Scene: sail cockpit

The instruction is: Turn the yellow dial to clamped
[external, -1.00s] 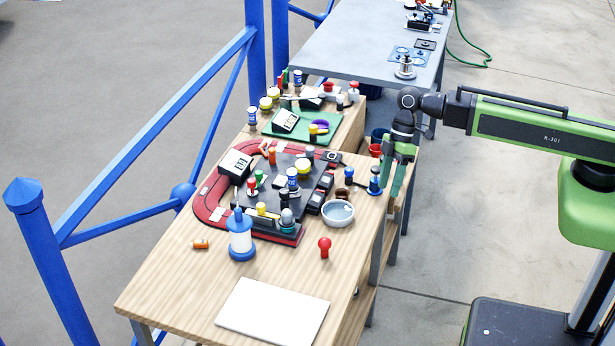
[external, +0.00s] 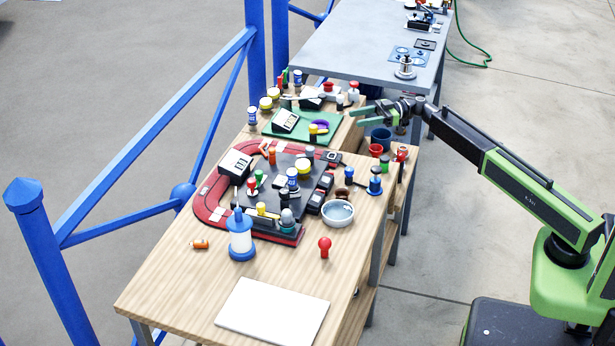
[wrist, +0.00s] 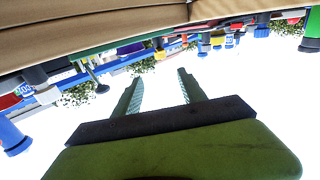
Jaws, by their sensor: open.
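Several yellow-topped knobs show in the external view, and I cannot tell for sure which is the yellow dial. One wide yellow cap (external: 303,166) stands on the dark panel framed in red. A smaller yellow knob (external: 262,208) is at that panel's near edge, and another yellow knob (external: 313,129) is by the green board. No clamped mark is readable. My gripper (external: 355,114) is open and empty, fingers pointing left, near the right side of the far end of the bench, apart from these knobs. Its spread fingers (wrist: 160,72) also show in the wrist view.
The dark panel (external: 246,197) is crowded with knobs and switches. A white bowl (external: 338,213), red cup (external: 376,150) and blue cup (external: 381,138) stand along the bench's right side. A blue-and-white lantern (external: 241,236) stands nearer. A blue rail runs along the left.

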